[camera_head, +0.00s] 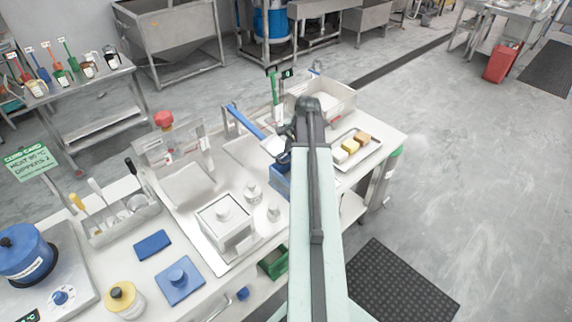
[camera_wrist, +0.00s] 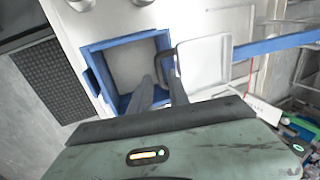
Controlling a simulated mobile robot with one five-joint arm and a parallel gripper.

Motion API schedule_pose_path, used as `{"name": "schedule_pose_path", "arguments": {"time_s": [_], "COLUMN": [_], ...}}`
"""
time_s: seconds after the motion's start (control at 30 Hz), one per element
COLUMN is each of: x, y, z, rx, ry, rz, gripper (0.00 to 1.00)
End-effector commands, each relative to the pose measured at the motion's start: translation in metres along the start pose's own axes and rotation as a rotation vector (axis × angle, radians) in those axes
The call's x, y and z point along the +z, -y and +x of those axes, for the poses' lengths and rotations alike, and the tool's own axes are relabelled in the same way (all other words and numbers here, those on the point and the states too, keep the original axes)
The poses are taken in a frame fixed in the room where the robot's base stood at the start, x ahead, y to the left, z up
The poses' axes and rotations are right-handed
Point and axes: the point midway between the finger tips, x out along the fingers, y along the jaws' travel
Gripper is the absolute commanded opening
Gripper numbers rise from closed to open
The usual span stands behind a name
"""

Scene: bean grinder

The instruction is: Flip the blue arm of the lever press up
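The lever press has a long blue arm (camera_head: 247,122). In the head view it slopes down from the upper left toward my gripper. In the wrist view the blue arm (camera_wrist: 270,46) runs from the right to a white square plate (camera_wrist: 203,63). A dark loop handle (camera_wrist: 158,67) projects from the plate's left side. A blue square frame with a pale inside (camera_wrist: 100,50) lies left of the plate. My gripper (camera_wrist: 158,80) is open, with its fingertips apart on either side of the handle; contact cannot be told. In the head view my arm hides the fingertips.
A tray of small blocks (camera_head: 373,158) is right of my arm. A white bin (camera_head: 335,100) stands behind it. Open floor lies right of the bench.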

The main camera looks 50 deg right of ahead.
Motion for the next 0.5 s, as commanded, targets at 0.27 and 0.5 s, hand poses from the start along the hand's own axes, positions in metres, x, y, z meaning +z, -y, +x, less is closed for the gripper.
{"name": "schedule_pose_path", "arguments": {"time_s": [0.27, 0.5], "x": [0.000, 0.001], "y": [-0.001, 0.000], "z": [0.046, 0.044], "rx": [0.000, 0.000], "ry": [0.000, 0.000], "rz": [-0.001, -0.001], "gripper": [0.22, 0.22]}}
